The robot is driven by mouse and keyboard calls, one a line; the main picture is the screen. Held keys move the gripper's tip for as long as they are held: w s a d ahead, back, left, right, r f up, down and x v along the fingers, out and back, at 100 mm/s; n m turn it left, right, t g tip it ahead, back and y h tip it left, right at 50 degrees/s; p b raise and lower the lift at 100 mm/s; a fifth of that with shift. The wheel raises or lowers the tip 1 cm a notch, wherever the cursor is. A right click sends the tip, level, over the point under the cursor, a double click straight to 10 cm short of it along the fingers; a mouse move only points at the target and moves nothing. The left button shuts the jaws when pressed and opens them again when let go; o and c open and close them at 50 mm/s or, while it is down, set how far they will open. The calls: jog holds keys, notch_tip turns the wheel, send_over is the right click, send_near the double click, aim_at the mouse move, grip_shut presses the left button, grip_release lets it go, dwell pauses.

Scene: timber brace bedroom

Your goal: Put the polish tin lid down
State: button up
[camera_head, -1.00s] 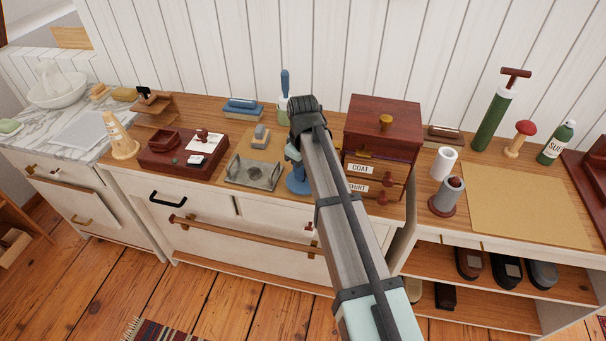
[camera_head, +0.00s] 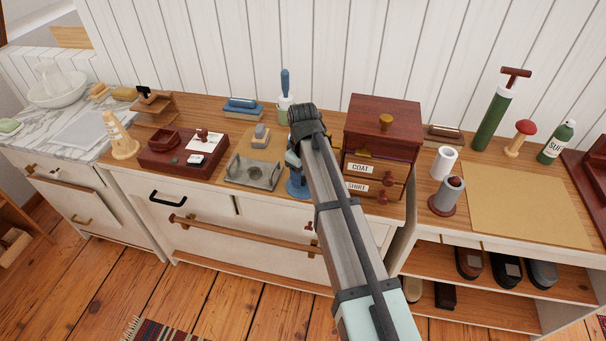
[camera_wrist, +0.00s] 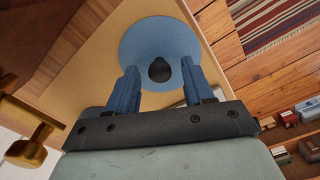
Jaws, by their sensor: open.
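The polish tin lid is a round blue disc with a dark knob; in the wrist view the lid (camera_wrist: 160,28) lies under my gripper (camera_wrist: 158,75). My gripper's two blue fingers are open, one on each side of the knob, with visible gaps to it. In the head view a blue round base (camera_head: 298,189), seemingly the lid, shows on the wooden counter near its front edge, left of the small drawer box. My arm hides most of the gripper there. Whether a tin is under the lid cannot be told.
The dark red drawer box (camera_head: 383,126) stands close on the right, its brass and red knobs sticking out. A metal tray (camera_head: 253,174) is on the left. A blue-handled brush in a holder (camera_head: 285,100) stands behind. The tan mat (camera_head: 525,203) farther right is clear.

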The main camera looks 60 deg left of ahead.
aim_at(303, 178)
jog(key=shift+r, duration=0.15)
notch_tip(303, 178, up, 12)
dwell(0.6)
jog(key=shift+d, duration=0.1)
dwell(0.4)
